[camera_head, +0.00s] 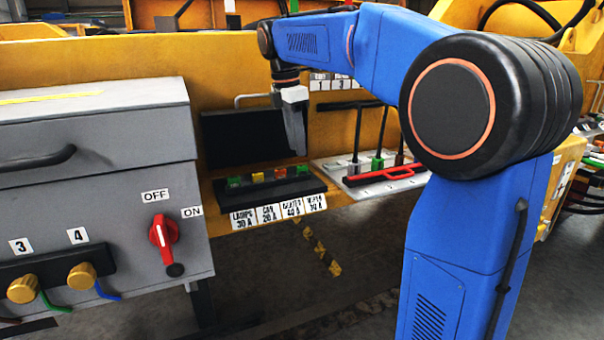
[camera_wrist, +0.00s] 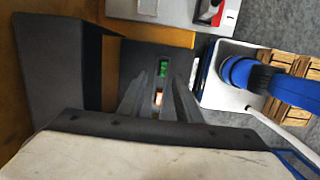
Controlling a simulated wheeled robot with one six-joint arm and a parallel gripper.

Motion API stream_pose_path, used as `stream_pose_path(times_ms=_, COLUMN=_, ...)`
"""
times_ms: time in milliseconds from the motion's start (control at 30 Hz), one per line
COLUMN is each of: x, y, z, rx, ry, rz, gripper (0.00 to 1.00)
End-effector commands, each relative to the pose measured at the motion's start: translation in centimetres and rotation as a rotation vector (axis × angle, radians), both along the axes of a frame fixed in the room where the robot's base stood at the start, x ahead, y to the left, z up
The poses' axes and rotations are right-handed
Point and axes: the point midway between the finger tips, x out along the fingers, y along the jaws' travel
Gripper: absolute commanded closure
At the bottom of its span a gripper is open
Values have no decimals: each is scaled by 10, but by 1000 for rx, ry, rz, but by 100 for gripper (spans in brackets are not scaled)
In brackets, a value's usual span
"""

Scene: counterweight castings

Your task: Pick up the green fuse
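A small green fuse (camera_head: 234,182) sits at the left end of a row of coloured fuses in a black fuse holder (camera_head: 262,190). In the wrist view a green fuse (camera_wrist: 164,68) shows just beyond my fingertips. My gripper (camera_head: 299,152) points down above the right part of the holder in the head view. It also shows in the wrist view (camera_wrist: 160,82), with its two dark fingers apart and nothing held.
A raised black lid (camera_head: 245,138) stands behind the holder. A grey cabinet with a red rotary switch (camera_head: 163,233) is at left. A white tray with a red-handled tool (camera_head: 383,176) lies right of the holder. White labels (camera_head: 279,211) run along its front.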

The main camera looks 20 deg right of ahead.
Motion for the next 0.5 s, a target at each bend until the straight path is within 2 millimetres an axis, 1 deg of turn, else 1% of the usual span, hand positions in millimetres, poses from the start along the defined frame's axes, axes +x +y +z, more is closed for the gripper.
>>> stream_pose_path(times_ms=167, x=-2, y=-3, z=-12, rx=0, ry=2, rz=0, gripper=69)
stream_pose_path(times_ms=400, x=-6, y=-10, z=-43, rx=0, ry=2, rz=-1, gripper=69)
stream_pose_path(times_ms=500, x=-6, y=-11, z=-50, rx=0, ry=2, rz=-1, gripper=69)
